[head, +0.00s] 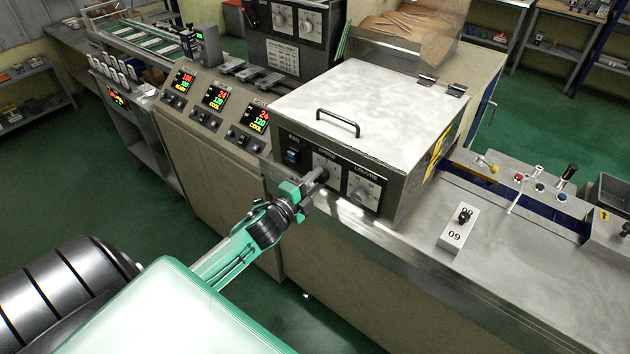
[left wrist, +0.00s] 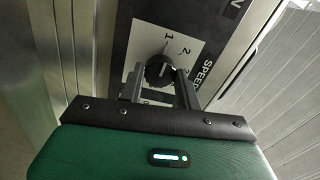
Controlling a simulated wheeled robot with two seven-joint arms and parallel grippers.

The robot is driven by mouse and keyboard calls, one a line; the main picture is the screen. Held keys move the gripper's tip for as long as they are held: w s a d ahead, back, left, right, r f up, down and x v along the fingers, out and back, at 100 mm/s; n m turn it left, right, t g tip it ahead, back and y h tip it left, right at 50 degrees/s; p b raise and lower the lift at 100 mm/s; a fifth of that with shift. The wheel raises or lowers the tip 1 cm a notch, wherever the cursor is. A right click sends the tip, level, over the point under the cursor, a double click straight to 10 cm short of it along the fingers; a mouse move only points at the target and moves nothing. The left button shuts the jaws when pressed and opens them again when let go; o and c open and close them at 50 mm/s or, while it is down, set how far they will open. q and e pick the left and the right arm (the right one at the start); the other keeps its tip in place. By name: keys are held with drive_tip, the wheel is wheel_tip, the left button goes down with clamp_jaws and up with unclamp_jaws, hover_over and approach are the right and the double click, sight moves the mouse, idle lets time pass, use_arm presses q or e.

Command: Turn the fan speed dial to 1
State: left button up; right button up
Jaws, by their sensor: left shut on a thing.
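The fan speed dial (head: 321,174) is a dark round knob on a light plate marked SPEED, on the front of the grey box. In the left wrist view the dial (left wrist: 160,68) sits between my fingers, with the figures 1 and 2 printed beside it on the plate. A pale mark on the knob faces roughly toward the numbered side; I cannot tell exactly which figure it points at. My left gripper (head: 313,184) is shut on the dial, and it also shows in the left wrist view (left wrist: 161,85). The fingers hide part of the scale. My right gripper is not in view.
A second dial, the louvre knob (head: 361,194), is just right of the speed dial. A blue switch (head: 292,156) is to its left. The box lid has a black handle (head: 338,122).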

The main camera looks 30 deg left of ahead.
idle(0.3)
use_arm(q)
drive_tip(key=o, duration=1)
drive_tip(key=shift+s, duration=0.1)
drive_tip(key=shift+s+f, duration=0.1)
drive_tip(key=shift+s, duration=0.15)
drive_tip(key=s+a+b, duration=0.1)
drive_tip(key=s+b, duration=0.3)
drive_tip(key=s, duration=0.9)
drive_tip(key=shift+b, duration=0.35)
drive_tip(key=shift+a+f, duration=0.1)
